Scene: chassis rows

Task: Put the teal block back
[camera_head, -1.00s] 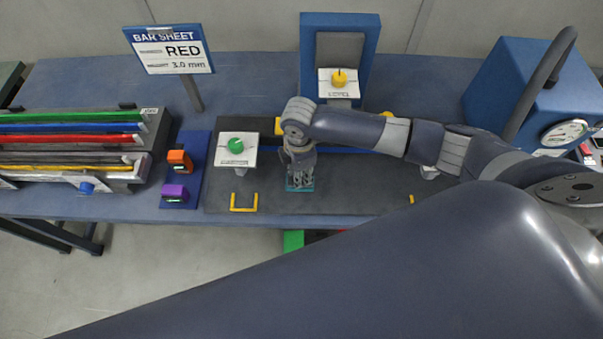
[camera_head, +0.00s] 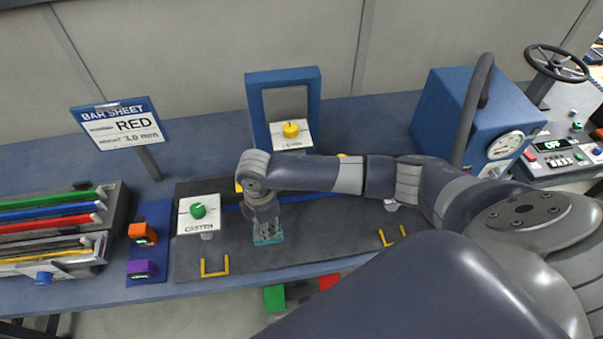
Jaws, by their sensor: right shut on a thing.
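The teal block (camera_head: 268,240) is on or just above the dark mat, under my right gripper (camera_head: 267,229). The gripper points down and is shut on the block; its fingers hide most of the block's upper part. I cannot tell whether the block touches the mat. An orange block (camera_head: 142,234) and a purple block (camera_head: 141,269) stand on a blue strip (camera_head: 150,213) left of the mat. My left gripper is not in view.
A white stand with a green knob (camera_head: 198,210) is left of my gripper. A blue frame with a yellow knob (camera_head: 291,129) stands behind. A rack of coloured bars (camera_head: 112,215) is at far left. A blue machine (camera_head: 455,125) with a gauge is at right. Yellow brackets (camera_head: 214,267) edge the mat.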

